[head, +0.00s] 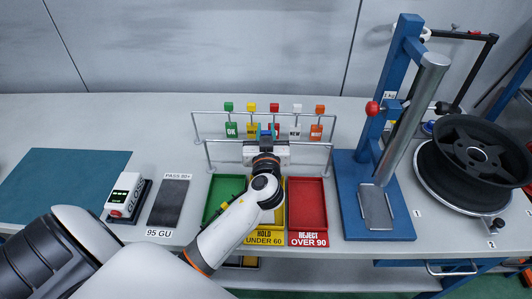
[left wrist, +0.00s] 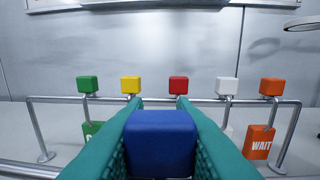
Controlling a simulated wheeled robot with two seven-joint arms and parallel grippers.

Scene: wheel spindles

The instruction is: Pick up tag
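My left gripper (head: 266,130) is over the front rail of the tag rack, in front of the hanging tags. In the left wrist view its teal fingers (left wrist: 160,110) lie along both sides of a blue block (left wrist: 160,142), which fills the gap between them. Whatever is under the block is hidden. On the back rail hang tags with coloured blocks: the green OK tag (head: 231,129), a yellow tag (head: 252,130), a red tag (head: 274,107), the white NEW tag (head: 295,131) and the orange WAIT tag (head: 316,131). My right gripper is not in view.
Green (head: 218,190), yellow HOLD (head: 264,238) and red REJECT (head: 307,206) trays lie before the rack. A gloss meter (head: 126,195) and dark plate (head: 168,203) are left. A blue press (head: 375,190) and black wheel (head: 470,150) stand right.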

